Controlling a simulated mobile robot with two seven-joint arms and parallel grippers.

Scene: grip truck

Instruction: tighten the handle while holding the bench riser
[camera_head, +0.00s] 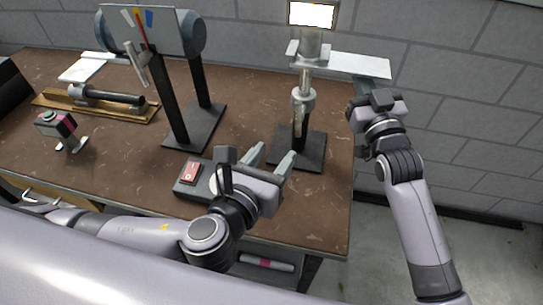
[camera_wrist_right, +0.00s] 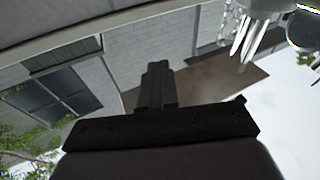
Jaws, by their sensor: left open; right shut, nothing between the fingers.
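The bench riser (camera_head: 304,103) is an upright metal post on a dark square base (camera_head: 298,150) at the table's right side. A silver fitting sits partway up the post; I cannot tell whether it is the handle. My left gripper (camera_head: 272,157) is open and empty, low in front of the riser's base, with its two pale fingers pointing towards it and apart from the post. My right gripper (camera_head: 364,106) is right of the post, beyond the table edge and apart from it. In the right wrist view its dark fingers (camera_wrist_right: 157,85) are shut with nothing between them.
A lit lamp or screen (camera_head: 312,14) tops the riser, with a pale plate (camera_head: 347,65) behind. A grey machine on posts (camera_head: 183,110) stands left. The brown tabletop (camera_head: 110,165) has free room at front left.

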